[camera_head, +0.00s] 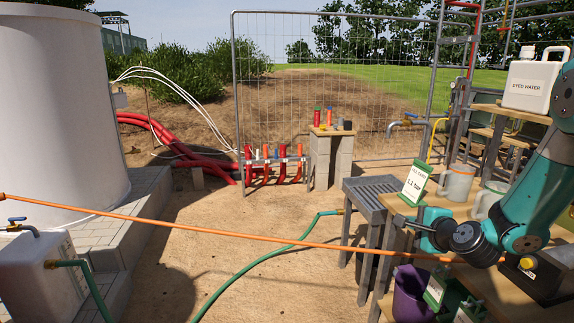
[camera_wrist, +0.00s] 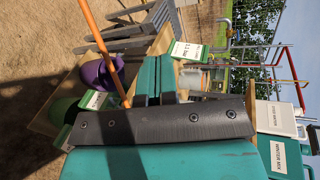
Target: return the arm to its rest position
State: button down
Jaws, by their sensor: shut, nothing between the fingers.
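My arm reaches in from the right edge in the head view, its teal and dark grey links bent over the wooden workbench (camera_head: 455,212). My gripper (camera_head: 414,225) is at the left end of the arm, beside the bench's left part and just below a white and green card reading 1.1 bar (camera_head: 415,185). In the wrist view my gripper (camera_wrist: 155,75) shows two teal fingers side by side, closed with nothing between them. The card also shows in the wrist view (camera_wrist: 187,50).
An orange line (camera_head: 215,232) crosses the head view and passes close below my gripper. Grey mugs (camera_head: 455,184) and a white jug marked dyed water (camera_head: 533,83) stand at the right. A purple bucket (camera_head: 411,293) is below. A slatted grey table (camera_head: 372,189) stands left; sandy ground beyond is mostly open.

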jog(key=s+a+r+n+g+y, duration=0.35)
jog(key=s+a+n, duration=0.2)
jog(key=a, duration=0.35)
jog(key=s+a+r+n+g+y, duration=0.25)
jog(key=s+a+r+n, duration=0.2)
jog(key=a+n, duration=0.35)
jog(key=s+a+r+n+g+h, duration=0.1)
jog(key=s+n+g, duration=0.3)
jog(key=s, duration=0.8)
jog(key=s+a+r+n+g+h, duration=0.1)
jog(key=s+a+n+g+h, duration=0.1)
jog(key=s+n, duration=0.6)
jog(key=s+a+g, duration=0.1)
jog(key=s+g, duration=0.1)
jog(key=s, duration=0.2)
jog(key=shift+s+a+r, duration=0.25)
jog(key=shift+s+r, duration=0.05)
jog(key=shift+r, duration=0.05)
